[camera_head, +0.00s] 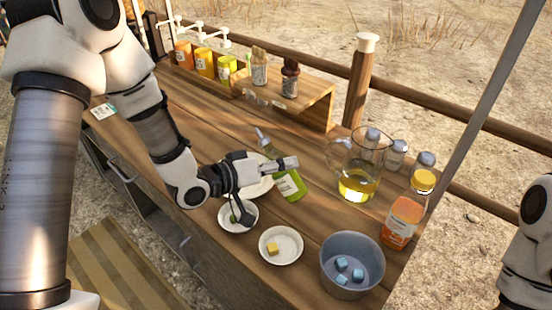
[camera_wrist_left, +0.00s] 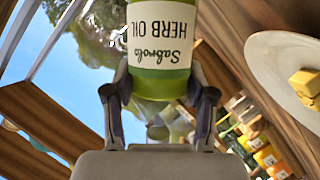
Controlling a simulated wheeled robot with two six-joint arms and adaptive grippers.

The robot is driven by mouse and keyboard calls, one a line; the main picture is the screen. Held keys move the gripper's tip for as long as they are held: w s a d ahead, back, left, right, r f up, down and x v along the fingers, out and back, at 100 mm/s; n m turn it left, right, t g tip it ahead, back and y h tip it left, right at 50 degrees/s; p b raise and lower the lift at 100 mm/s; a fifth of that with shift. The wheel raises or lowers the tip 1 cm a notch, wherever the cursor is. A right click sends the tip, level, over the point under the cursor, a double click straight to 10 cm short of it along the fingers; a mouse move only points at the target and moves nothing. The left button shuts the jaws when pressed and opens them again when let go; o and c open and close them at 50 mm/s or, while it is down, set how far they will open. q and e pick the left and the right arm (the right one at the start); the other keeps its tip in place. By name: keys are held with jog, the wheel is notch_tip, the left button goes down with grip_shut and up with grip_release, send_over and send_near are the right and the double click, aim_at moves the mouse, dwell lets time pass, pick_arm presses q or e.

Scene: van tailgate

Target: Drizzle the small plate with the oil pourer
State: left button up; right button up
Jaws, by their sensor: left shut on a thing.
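My left gripper (camera_head: 285,164) is shut on the oil pourer (camera_head: 290,187), a green bottle with a pale label and a thin spout. The bottle leans, its spout end toward the upper left in the head view. In the left wrist view the label on the oil pourer (camera_wrist_left: 163,45) reads "HERB OIL", between the fingers of the left gripper (camera_wrist_left: 160,95). A white plate (camera_head: 262,187) lies behind the gripper, partly hidden by it. A small white dish (camera_head: 290,257) with a yellow cube stands nearer the front. My right gripper is out of view.
A small bowl (camera_head: 250,222) with something green sits under my left wrist. A blue-grey bowl (camera_head: 352,287) with blue cubes, a glass jug (camera_head: 357,185) and an orange-labelled bottle (camera_head: 404,215) stand right. A wooden rack (camera_head: 315,105) holds jars behind.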

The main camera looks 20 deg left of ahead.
pick_arm(q)
jog(key=f+n+h+b, duration=0.1)
jog(key=f+n+b, duration=0.1)
jog(key=a+f+n+t+h+b, duration=0.1)
jog(key=n+b, duration=0.1)
jog(key=n, duration=0.1)
jog(key=shift+w+f+h, duration=0.15)
jog(key=shift+f+h, duration=0.15)
jog(key=shift+f, duration=0.1)
jog(key=shift+r+n+h, duration=0.3)
jog(key=shift+n+h, duration=0.1)
jog(key=shift+n, duration=0.4)
jog(key=n+t+b, duration=0.1)
jog(key=n, duration=0.2)
jog(key=shift+d+r+n+h, duration=0.1)
jog(key=shift+r+n+h, duration=0.2)
jog(key=shift+n, duration=0.1)
jog(key=shift+w, duration=0.1)
jog(key=shift+w+a, duration=0.1)
jog(key=shift+a, duration=0.35)
